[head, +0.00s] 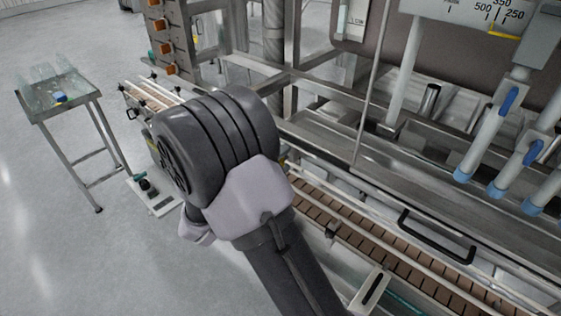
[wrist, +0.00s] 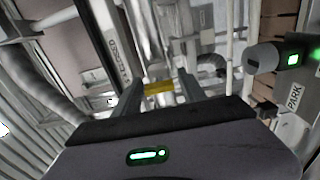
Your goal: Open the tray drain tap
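In the wrist view my gripper (wrist: 159,76) points away from the camera, with its two dark fingers spread apart. A small yellow piece (wrist: 158,87) shows between the fingers, in front of metal parts. I cannot tell whether it is the handle of the tray drain tap, or whether the fingers touch it. No tap is clearly recognisable in either view. In the head view my own arm covers the middle of the picture and hides my gripper and part of the machine behind it.
The filler's slatted conveyor (head: 395,262) runs along the right, with a black handle (head: 436,237) beside it. Blue-tipped nozzles (head: 497,180) hang at the right. A side table (head: 62,96) with clear bottles stands left on open floor. A PARK label (wrist: 295,97) is near the wrist.

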